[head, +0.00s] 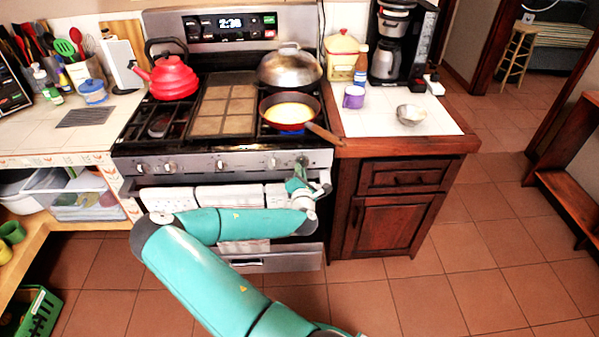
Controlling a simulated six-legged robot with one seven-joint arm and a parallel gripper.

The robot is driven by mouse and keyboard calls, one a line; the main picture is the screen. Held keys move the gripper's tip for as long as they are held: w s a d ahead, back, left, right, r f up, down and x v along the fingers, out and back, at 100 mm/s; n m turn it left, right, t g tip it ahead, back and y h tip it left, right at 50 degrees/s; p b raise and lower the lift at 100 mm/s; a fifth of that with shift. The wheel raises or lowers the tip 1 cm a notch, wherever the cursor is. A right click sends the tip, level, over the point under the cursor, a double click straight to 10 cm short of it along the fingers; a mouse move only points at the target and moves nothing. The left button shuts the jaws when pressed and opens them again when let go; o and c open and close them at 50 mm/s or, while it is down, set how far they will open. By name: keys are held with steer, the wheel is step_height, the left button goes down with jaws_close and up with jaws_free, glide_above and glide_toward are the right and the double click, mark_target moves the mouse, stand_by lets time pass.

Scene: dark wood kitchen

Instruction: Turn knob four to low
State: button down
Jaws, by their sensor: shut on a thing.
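The stove front (245,163) carries a row of several silver knobs below the cooktop. The rightmost knob (303,160) is partly hidden by my gripper (300,168). My gripper reaches up to it from below and is shut on it. Another knob (272,163) is just to the left, apart from the gripper. No knob numbers can be read, and the held knob's setting cannot be told. Above it, a pan with yellow contents (290,108) sits on the front right burner, with blue flame under it.
The pan's handle (323,133) sticks out over the front right edge. A red kettle (172,78) and a lidded metal pan (289,67) stand at the back. Towels (165,199) hang on the oven handle below the knobs.

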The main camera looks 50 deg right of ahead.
steer(key=shift+s+n, duration=0.1)
steer(key=shift+n, duration=0.4)
steer(key=c, duration=1.5)
jaws_free()
steer(key=v, duration=1.3)
steer(key=shift+s+a, duration=0.3)
